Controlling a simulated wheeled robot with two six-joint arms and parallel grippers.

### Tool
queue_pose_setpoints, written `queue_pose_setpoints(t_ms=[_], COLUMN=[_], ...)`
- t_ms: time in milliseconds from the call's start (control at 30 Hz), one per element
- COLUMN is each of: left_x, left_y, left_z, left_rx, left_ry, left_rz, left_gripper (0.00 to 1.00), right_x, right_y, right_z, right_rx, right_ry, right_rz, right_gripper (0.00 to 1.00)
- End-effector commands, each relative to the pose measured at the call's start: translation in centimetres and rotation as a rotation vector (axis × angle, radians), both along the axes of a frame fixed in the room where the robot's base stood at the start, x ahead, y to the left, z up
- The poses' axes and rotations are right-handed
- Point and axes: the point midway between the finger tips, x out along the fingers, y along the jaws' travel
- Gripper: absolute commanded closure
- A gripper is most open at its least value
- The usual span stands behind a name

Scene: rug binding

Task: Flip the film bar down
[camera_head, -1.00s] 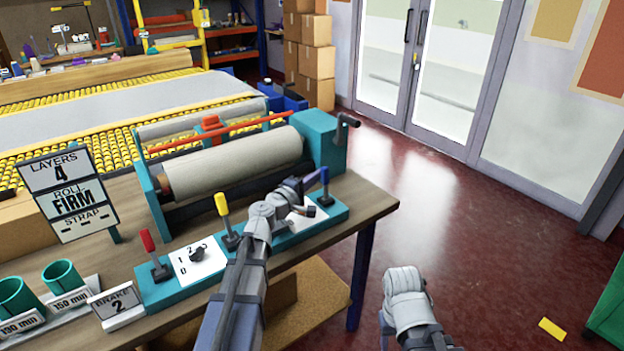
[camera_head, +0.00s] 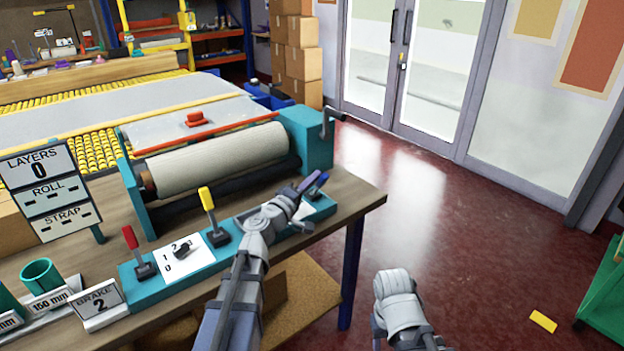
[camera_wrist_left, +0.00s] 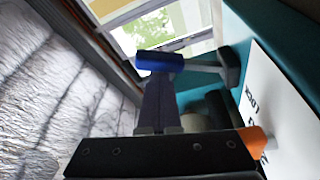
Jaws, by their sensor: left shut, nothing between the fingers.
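A thin red bar (camera_head: 205,135), which I take as the film bar, lies across the teal roller machine above the pale wrapped roll (camera_head: 215,160). A red block (camera_head: 195,118) sits behind it on a grey surface. My left gripper (camera_head: 310,181) is shut and empty, at the blue-handled lever (camera_head: 321,180) at the right end of the teal control strip. In the left wrist view the blue handle (camera_wrist_left: 160,62) lies just beyond the fingertips (camera_wrist_left: 158,98); I cannot tell whether they touch. My right gripper is out of view; only my right arm shows.
The strip also carries a red lever (camera_head: 134,245), a dial (camera_head: 183,250) and a yellow lever (camera_head: 208,208). A sign (camera_head: 42,190) reads layers 0, with roll and strap dashed. A crank (camera_head: 330,120) sticks out at the machine's right end. Floor to the right is mostly clear.

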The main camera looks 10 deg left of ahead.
Motion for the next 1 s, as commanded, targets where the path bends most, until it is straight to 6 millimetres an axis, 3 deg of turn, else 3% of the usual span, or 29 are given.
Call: queue_pose_setpoints(t_ms=[667,1000], left_x=[-0.6,-3.9], left_y=[-0.6,-0.1], left_z=[-0.1,-1.0], left_rx=[0.002,0.001], left_ry=[0.0,0.0], left_rz=[-0.012,-0.012], left_gripper=[1.0,1.0], right_x=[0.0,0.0], right_y=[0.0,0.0], right_z=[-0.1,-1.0], right_rx=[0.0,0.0], right_ry=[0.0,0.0], right_rz=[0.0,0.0], right_gripper=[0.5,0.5])
